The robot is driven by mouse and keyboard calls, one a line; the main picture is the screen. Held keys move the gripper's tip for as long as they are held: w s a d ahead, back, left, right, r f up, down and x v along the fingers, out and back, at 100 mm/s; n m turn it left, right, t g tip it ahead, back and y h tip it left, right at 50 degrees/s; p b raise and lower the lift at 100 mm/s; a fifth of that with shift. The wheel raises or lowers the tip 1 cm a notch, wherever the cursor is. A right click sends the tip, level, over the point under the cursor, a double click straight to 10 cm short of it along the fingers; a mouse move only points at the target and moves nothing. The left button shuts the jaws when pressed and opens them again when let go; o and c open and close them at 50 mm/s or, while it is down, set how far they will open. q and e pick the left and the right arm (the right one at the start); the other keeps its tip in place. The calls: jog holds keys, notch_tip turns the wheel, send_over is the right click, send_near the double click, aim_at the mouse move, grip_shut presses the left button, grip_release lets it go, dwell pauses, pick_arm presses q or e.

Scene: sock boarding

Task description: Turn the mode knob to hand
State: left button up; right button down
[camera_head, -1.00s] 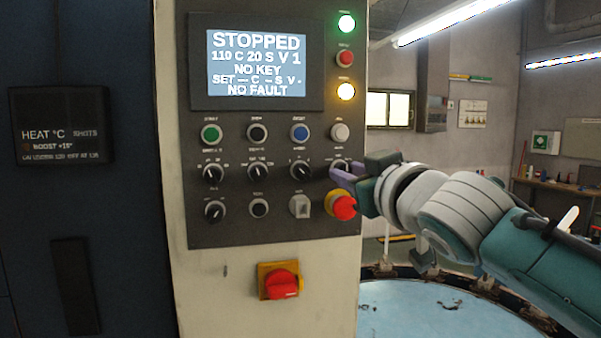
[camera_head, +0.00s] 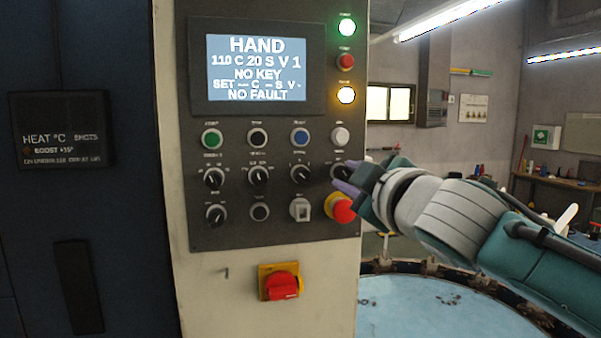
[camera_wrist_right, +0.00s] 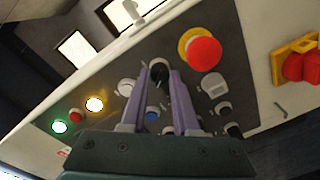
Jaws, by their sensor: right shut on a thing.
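The control panel (camera_head: 272,227) stands ahead of me with rows of dark knobs and buttons. The mode knob (camera_head: 340,168) is the black knob at the right end of the knob row, partly hidden by my fingers. My right gripper (camera_head: 345,180) is at this knob, its purple fingers closed on it. In the right wrist view the black knob (camera_wrist_right: 158,72) sits between the two fingertips. The display (camera_head: 256,70) reads HAND, 110 C 20 S V 1, NO KEY and NO FAULT. My left gripper is not in view.
A red emergency button on yellow (camera_head: 342,208) sits just below my right gripper. A red and yellow switch (camera_head: 280,283) is lower on the cabinet. Green and amber lamps (camera_head: 346,95) glow at the panel's upper right. A pale blue round table (camera_head: 430,310) lies at right.

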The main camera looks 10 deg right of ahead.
jog(key=shift+n, duration=0.6)
jog(key=c, duration=0.7)
grip_release()
jog(key=shift+o, duration=0.2)
jog(key=shift+s, duration=0.1)
